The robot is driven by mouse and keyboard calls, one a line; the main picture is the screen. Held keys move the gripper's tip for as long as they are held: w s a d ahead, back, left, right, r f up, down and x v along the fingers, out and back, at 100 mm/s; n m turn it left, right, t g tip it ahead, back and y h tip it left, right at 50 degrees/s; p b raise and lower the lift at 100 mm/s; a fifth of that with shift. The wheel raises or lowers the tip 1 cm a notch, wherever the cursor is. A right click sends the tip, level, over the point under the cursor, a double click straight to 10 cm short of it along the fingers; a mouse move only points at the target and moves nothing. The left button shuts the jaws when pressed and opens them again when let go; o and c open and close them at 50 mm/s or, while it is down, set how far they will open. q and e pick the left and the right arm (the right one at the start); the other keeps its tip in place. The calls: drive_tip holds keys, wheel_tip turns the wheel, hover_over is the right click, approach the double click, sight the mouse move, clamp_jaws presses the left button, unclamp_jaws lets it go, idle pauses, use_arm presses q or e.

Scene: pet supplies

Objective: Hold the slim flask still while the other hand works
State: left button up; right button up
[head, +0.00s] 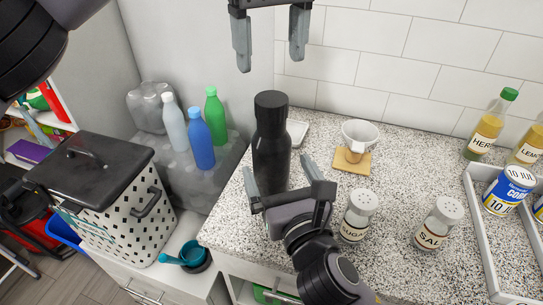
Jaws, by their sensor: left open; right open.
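The slim flask (271,140) is black with a dark cap. It stands upright near the left edge of the speckled counter (385,275). My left gripper (271,48) is open and empty in the air above the flask, fingers pointing down. My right gripper (281,176) is open in front of the flask's lower part, with one finger seen on each side of it. I cannot tell whether the fingers reach around the flask. The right gripper's body hides the flask's base.
Sugar (357,216) and salt (439,223) shakers stand nearer the front. A grey tray (483,242) holds cans at right. A white spotted bin (122,218) and several bottles (201,140) are left.

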sight(271, 98)
use_arm(q)
drive_tip(key=shift+s+r, duration=0.1)
drive_tip(key=shift+s, duration=0.1)
use_arm(e)
drive_tip(key=shift+w+a+r, duration=0.1)
drive_tip(key=shift+w+a, duration=0.15)
drive_tip(key=shift+w, duration=0.45)
drive_tip(key=shift+x, duration=2.55)
clamp_jaws()
use_arm(q)
drive_tip(key=m, duration=0.9)
drive_tip(key=shift+f, duration=4.1)
